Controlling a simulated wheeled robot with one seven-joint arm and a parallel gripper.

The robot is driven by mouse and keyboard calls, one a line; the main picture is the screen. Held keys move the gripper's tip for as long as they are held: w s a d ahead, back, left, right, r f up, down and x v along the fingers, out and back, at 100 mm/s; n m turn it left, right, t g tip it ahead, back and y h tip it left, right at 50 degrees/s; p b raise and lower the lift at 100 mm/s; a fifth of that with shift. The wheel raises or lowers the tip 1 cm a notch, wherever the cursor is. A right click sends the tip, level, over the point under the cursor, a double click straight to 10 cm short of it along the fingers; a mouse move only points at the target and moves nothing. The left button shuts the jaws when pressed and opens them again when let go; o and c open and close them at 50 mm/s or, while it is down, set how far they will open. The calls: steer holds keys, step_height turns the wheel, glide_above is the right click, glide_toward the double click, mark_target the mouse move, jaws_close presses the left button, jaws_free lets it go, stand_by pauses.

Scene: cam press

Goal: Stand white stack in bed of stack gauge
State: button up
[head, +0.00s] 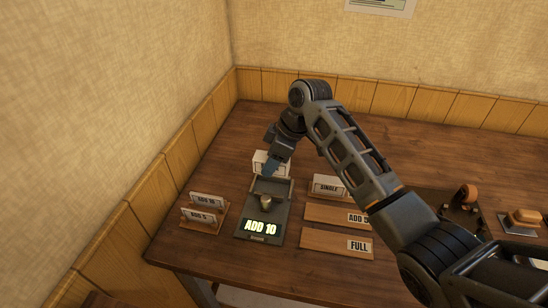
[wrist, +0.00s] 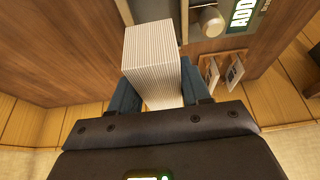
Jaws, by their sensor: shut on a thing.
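The white stack (wrist: 152,55) shows finely ribbed sheet edges in the wrist view, between my two fingers. My gripper (wrist: 165,95) is shut on it. In the head view my gripper (head: 271,167) is at the far end of the stack gauge, and part of the white stack (head: 259,158) shows behind it. The stack gauge (head: 281,222) is a dark grey device with a small round metallic part in its middle and a lit display reading ADD 10. A corner of the gauge (wrist: 187,30) shows beside the stack in the wrist view. I cannot tell whether the stack touches the gauge or table.
A wooden rack (head: 203,226) with two ADD cards stands left of the gauge. Wooden trays marked SINGLE (head: 328,186), ADD (head: 327,215) and FULL (head: 320,241) lie to its right. A dark machine (head: 462,205) stands farther right. The wall corner is at the left.

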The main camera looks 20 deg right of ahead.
steer(key=shift+r, duration=0.1)
steer(key=b, duration=0.3)
glide_above(268, 189)
steer(key=d, duration=0.1)
steer(key=shift+s+f, duration=0.15)
steer(key=shift+f, duration=2.8)
steer(key=shift+s+f+b, duration=0.3)
steer(key=shift+f+b, duration=0.05)
steer(key=shift+f, duration=0.55)
steer(key=o, duration=0.8)
steer(key=shift+o, duration=0.4)
steer(key=shift+w+r+p, duration=0.15)
steer(key=shift+r+p, duration=0.6)
steer(key=shift+p, duration=0.05)
steer(key=o, duration=0.3)
steer(key=shift+w+r+p, duration=0.1)
steer(key=shift+r+p, duration=0.5)
steer(key=shift+r, duration=0.05)
step_height(268, 189, up, 2)
steer(key=shift+r+p, duration=0.15)
steer(key=shift+p, duration=0.7)
steer(key=shift+r, duration=1.15)
